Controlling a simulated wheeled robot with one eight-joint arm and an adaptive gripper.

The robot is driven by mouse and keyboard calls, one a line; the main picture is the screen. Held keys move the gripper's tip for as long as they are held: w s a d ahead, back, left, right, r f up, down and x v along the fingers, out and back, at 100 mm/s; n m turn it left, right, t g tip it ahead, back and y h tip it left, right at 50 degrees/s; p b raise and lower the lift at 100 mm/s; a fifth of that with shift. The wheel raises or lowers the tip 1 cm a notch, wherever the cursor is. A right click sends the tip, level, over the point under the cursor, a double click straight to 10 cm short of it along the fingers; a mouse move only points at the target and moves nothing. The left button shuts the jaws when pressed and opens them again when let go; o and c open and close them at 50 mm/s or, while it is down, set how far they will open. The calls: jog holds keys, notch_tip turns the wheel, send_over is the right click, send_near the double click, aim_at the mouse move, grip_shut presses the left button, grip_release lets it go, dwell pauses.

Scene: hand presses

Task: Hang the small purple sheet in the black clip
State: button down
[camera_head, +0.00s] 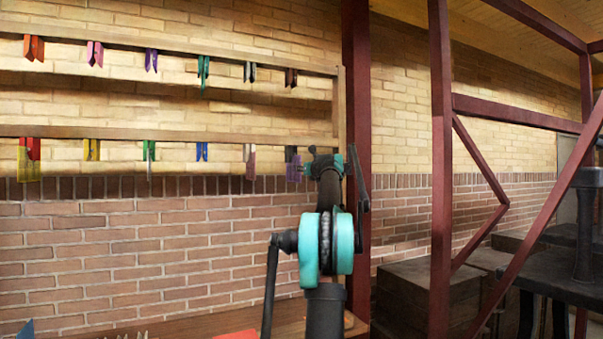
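The small purple sheet (294,171) is at the right end of the lower rail, just below the dark grey or black clip (290,153). It overlaps the clip's lower end in this view; I cannot tell whether the clip pinches it. My gripper (313,165) is at the sheet's right side, close to the clip. Its fingers are small, dark and mostly hidden by my wrist, so I cannot tell whether they are open or shut on the sheet.
Coloured clips hang along the upper rail (180,46) and lower rail (180,133). A yellow sheet (28,164) hangs under a red clip (34,147) at the lower left. A dark red post (357,90) stands right of the rack. Dark crates (415,295) stand at right.

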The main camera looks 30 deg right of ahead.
jog(key=shift+r, duration=0.6)
dwell(0.3)
jog(key=c, duration=1.6)
grip_release()
jog(key=shift+c, duration=0.2)
jog(key=shift+o, duration=0.4)
jog(key=shift+o, duration=0.8)
jog(key=shift+s, duration=0.15)
jog(key=s, duration=0.6)
jog(key=shift+s+a, duration=0.15)
jog(key=shift+s, duration=0.25)
